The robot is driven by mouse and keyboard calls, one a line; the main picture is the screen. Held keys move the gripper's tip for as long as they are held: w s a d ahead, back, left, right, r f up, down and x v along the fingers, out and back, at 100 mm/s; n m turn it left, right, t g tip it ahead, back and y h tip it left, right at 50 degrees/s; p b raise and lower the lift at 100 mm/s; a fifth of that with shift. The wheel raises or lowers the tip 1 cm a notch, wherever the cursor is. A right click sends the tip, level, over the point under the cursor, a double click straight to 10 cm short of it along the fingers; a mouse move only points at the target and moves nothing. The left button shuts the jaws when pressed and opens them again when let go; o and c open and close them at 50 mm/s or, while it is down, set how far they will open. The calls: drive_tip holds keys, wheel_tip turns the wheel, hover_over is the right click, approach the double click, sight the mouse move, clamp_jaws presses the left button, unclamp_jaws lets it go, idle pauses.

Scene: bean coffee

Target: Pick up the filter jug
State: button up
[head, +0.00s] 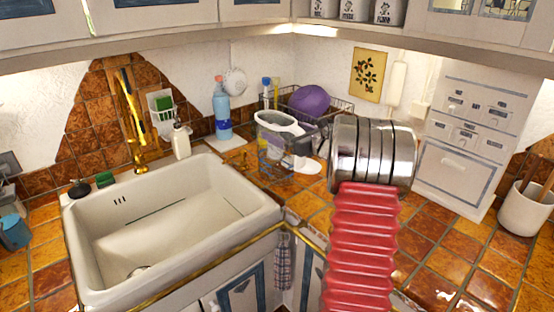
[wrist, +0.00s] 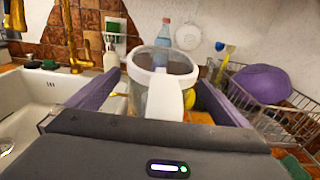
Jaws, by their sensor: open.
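The filter jug (head: 280,123) is clear with a white rim and handle. It stands upright on the tiled counter right of the sink, in front of the dish rack. In the wrist view the jug (wrist: 148,60) is straight ahead, its white handle facing me. My gripper (wrist: 161,74) is open, with one purple finger on each side of the jug in that picture. I cannot tell whether the fingers touch it. In the head view my silver wrist partly hides the gripper and the area right of the jug.
The white sink (head: 180,215) lies left of the jug. A blue bottle with a pink cap (head: 222,112) stands behind it. A wire dish rack (head: 336,103) holds a purple bowl (head: 310,99) close behind on the right. A soap dispenser (head: 181,141) stands by the sink.

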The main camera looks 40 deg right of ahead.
drive_tip(key=c, duration=1.8)
